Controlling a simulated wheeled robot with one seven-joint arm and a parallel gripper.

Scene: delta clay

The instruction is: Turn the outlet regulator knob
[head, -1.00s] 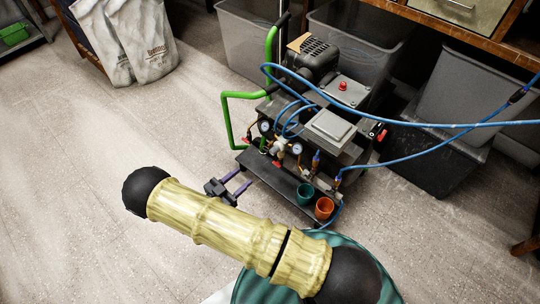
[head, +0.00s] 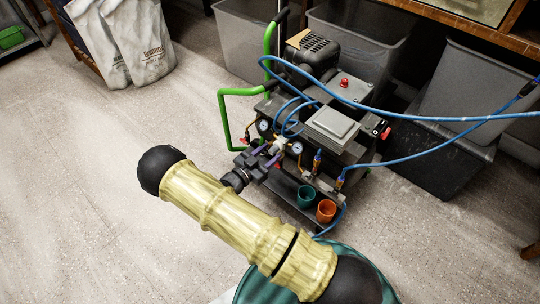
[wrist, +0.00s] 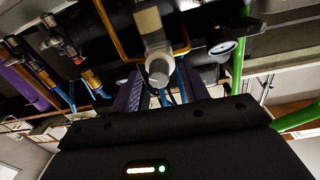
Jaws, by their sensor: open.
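The outlet regulator appears as a pale grey body with a knob (head: 281,144) between two round gauges on the compressor's front. In the wrist view its light grey cylindrical knob (wrist: 159,70) faces the camera near the centre. My gripper (head: 263,154) is at the compressor's front, close to the regulator. In the wrist view its purple fingers (wrist: 160,84) are open, one on each side of the knob. I see no clear contact between fingers and knob. The gripper body hides part of the regulator from the head view.
Gauges (head: 298,148), a blue-ended fitting (head: 317,160) and blue hoses (head: 400,118) lie close around. A green handle (head: 224,112) rises at the left. Teal (head: 305,197) and orange (head: 326,211) cups stand on the lower shelf. Grey bins (head: 462,92) stand behind.

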